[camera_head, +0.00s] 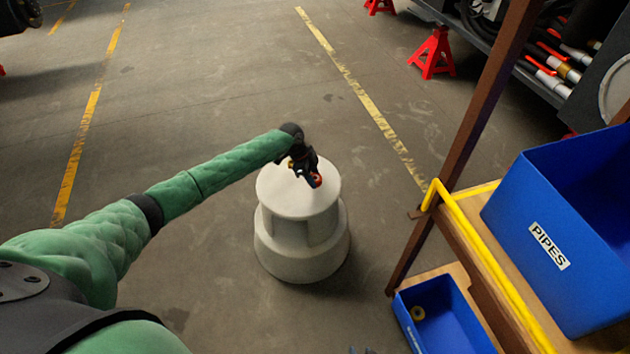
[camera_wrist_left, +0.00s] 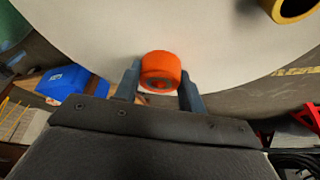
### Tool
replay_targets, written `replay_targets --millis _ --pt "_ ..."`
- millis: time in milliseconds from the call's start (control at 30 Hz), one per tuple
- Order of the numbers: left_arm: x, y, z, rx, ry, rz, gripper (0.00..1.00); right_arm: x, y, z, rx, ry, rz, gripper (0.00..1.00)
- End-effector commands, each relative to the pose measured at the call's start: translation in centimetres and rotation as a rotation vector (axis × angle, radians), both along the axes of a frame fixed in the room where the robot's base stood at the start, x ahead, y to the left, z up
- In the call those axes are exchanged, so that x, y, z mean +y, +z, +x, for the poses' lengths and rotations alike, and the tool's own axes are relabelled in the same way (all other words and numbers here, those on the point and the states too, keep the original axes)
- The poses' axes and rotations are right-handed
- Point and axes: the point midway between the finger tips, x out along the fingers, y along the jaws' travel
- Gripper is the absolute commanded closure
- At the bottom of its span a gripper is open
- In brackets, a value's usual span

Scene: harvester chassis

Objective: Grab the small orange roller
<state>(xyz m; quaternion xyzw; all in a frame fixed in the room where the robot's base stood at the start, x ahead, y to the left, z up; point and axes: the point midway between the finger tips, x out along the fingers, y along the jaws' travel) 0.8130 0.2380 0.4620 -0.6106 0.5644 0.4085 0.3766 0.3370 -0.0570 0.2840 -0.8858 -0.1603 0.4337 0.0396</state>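The small orange roller (camera_wrist_left: 161,69) is between the two fingertips of my left gripper (camera_wrist_left: 160,80) in the left wrist view. The fingers lie close against both of its sides, with no clear gap. In the head view the roller (camera_head: 315,180) shows at the tip of my left gripper (camera_head: 308,171), over the top of a round white stool (camera_head: 285,198). I cannot tell whether the roller touches the stool.
A yellow ring-shaped part (camera_wrist_left: 290,8) is on the stool. A blue bin marked PIPES (camera_head: 525,220) stands on a shelf at right, with a smaller blue bin (camera_head: 455,325) lower down. A brown post (camera_head: 465,150) rises between stool and bins. Floor left of the stool is clear.

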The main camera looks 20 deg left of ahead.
Motion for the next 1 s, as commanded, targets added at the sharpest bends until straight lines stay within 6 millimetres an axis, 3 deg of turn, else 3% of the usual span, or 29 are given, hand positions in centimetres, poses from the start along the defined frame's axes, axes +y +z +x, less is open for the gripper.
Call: replay_targets --millis 367,633,1000 --pt "0.0 0.4 0.0 -0.001 0.0 0.0 0.83 -0.1 -0.1 0.0 0.001 0.0 -0.001 0.64" --pt "0.0 4.6 0.1 -0.005 0.0 -0.001 0.83 -0.1 0.0 0.0 0.0 0.0 -0.002 0.64" --pt "-6.5 8.8 -4.4 -0.002 -0.002 -0.001 0.83 -0.1 0.3 0.2 -0.001 0.0 -0.003 0.64"
